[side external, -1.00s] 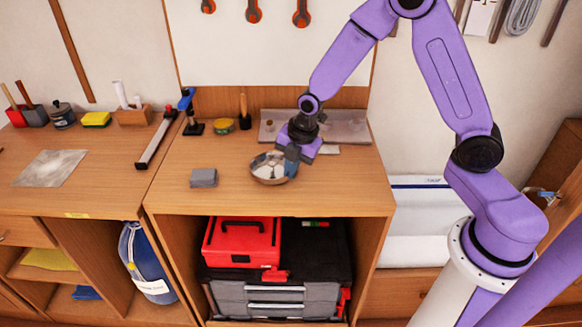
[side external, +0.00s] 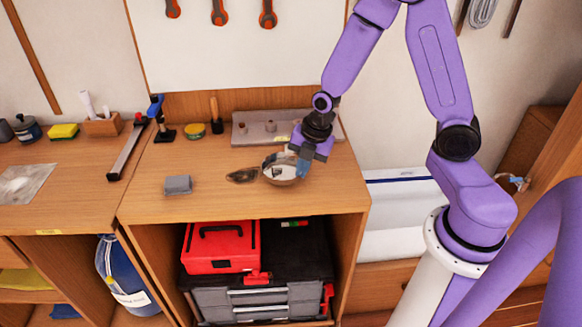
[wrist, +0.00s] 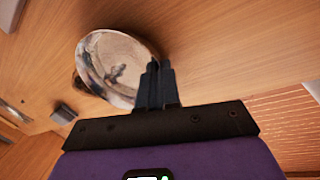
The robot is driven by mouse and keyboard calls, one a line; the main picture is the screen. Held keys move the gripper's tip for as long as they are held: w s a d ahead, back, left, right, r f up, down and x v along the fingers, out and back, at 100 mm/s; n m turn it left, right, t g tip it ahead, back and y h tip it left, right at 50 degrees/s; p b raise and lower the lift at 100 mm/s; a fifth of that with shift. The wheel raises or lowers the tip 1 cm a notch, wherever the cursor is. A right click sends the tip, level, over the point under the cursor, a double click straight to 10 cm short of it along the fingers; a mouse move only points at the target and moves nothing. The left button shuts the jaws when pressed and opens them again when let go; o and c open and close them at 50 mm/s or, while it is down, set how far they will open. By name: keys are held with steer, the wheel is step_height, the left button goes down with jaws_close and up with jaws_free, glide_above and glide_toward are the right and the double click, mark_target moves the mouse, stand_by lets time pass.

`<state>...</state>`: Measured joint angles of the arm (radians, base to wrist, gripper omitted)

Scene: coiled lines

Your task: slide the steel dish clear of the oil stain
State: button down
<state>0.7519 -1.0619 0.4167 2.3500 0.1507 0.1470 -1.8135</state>
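The round steel dish (side external: 283,174) stands upright on the wooden bench top, with small grey shapes inside it. The dark oil stain (side external: 243,175) lies just left of the dish; whether their edges still overlap is hard to tell. In the wrist view, the dish (wrist: 105,55) is at upper left, and part of the stain (wrist: 79,84) shows past its left edge. My gripper (side external: 300,163) is at the dish's right side. In the wrist view, its fingers (wrist: 159,68) are close together at the dish's rim, seemingly shut on it.
A grey block (side external: 178,185) lies left of the stain. The bench's front edge is near; some bare wood lies right of the dish.

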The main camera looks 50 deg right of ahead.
steer(key=shift+s+d, duration=3.25)
steer(key=shift+s, duration=0.05)
steer(key=c, duration=1.3)
jaws_free()
steer(key=shift+r, duration=0.1)
steer(key=shift+v, duration=0.8)
steer(key=v, duration=1.5)
steer(key=shift+r, duration=0.3)
steer(key=shift+s, duration=0.1)
